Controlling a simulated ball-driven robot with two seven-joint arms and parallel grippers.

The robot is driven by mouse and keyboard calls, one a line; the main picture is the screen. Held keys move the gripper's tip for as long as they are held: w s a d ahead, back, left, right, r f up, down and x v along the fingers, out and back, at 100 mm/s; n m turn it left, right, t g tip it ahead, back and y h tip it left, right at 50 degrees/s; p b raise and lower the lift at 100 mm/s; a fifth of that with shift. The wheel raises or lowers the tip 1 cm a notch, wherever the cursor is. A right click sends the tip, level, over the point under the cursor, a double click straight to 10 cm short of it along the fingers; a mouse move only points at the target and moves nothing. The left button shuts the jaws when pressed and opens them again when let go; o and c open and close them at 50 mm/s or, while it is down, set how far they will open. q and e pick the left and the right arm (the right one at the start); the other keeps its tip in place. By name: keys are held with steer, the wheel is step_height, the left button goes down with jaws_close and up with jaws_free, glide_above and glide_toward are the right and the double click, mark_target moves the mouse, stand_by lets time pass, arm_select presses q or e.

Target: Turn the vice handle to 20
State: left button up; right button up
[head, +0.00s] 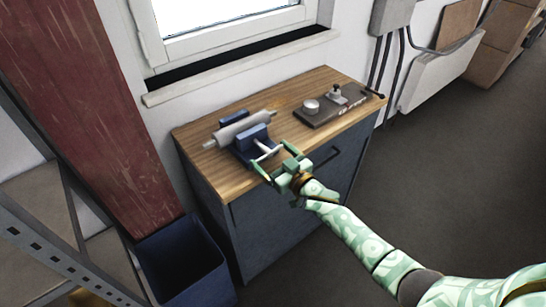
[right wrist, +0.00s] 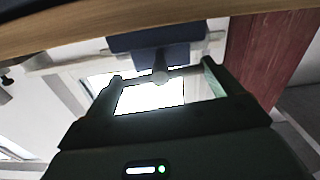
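The blue vice (head: 256,146) stands on the wooden bench top near its front edge, with a grey cylinder (head: 238,129) lying across it. Its light metal handle (head: 268,152) points out at the front toward my right gripper (head: 275,163). The gripper is open, its two green fingers spread on either side of the handle. In the right wrist view the blue vice (right wrist: 165,42) is ahead, and a rounded metal end of the handle (right wrist: 160,72) shows between the open fingers (right wrist: 162,82). I cannot tell whether they touch it. No scale or number is readable. My left gripper is not in view.
The wooden bench (head: 205,165) has a dark cabinet below. A dark board (head: 335,107) with a round metal piece and a knob lies at the right of its top. A blue bin (head: 182,262) and a metal shelf (head: 50,255) stand at the left. Floor at right is clear.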

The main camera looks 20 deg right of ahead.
steer(key=shift+c, duration=1.1)
steer(key=shift+n, duration=1.6)
steer(key=o, duration=0.7)
steer(key=p+v, duration=0.3)
steer(key=v, duration=1.3)
steer(key=shift+s, duration=0.2)
